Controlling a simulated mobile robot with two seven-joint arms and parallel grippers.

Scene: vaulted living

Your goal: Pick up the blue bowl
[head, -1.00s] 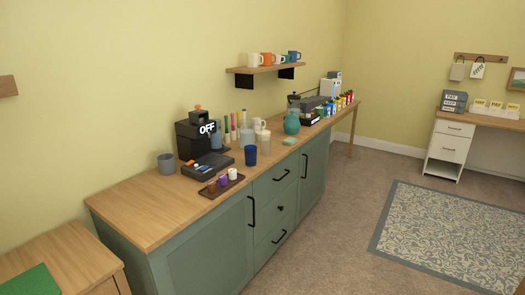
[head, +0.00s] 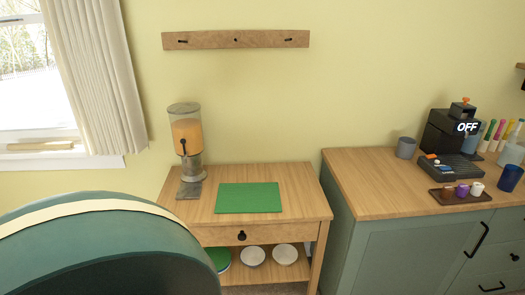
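I cannot make out a clearly blue bowl in the head view. Two pale bowls, a left one (head: 252,256) and a right one (head: 285,253), sit side by side on the lower shelf of a small wooden cabinet (head: 305,206). Their insides look white, and the colour of their outsides is hard to tell. A green round item (head: 218,258) is beside them at the left, partly hidden by a teal curved shape in front. Neither of my grippers is in view.
The large teal curved shape (head: 120,250), perhaps a chair back, blocks the lower left. A juice dispenser (head: 187,140) and green mat (head: 248,197) are on the cabinet top. A longer counter (head: 375,185) at right holds a coffee machine (head: 448,140) and blue cup (head: 510,178).

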